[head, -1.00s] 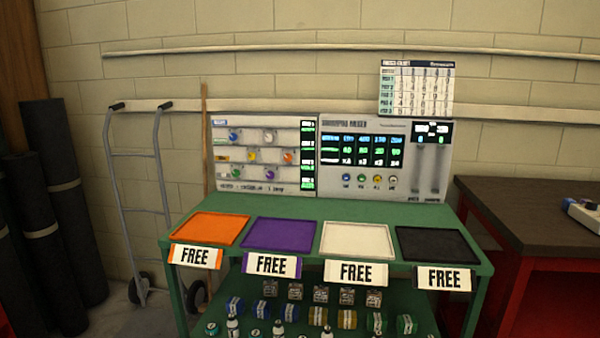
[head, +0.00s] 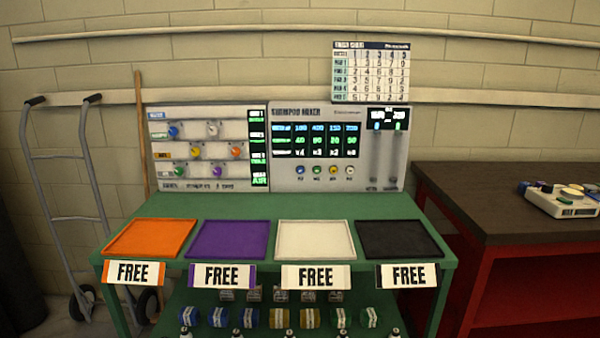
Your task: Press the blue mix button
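The shampoo mixer panel (head: 285,120) stands upright at the back of the green table in the head view. Below its dark display is a row of small round buttons. The blue mix button (head: 300,170) is the leftmost of that row, followed by a green, a yellow and a white one. A second panel (head: 207,150) with several coloured knobs, one of them blue (head: 173,131), joins it on the left. Neither of my grippers shows in the head view, and nothing covers the blue button.
The green table (head: 290,207) holds four flat trays: orange (head: 150,238), purple (head: 233,239), white (head: 316,239) and black (head: 400,239), each labelled FREE. A hand truck (head: 75,190) stands left. A dark-topped red bench (head: 500,195) bearing a device (head: 562,200) is right.

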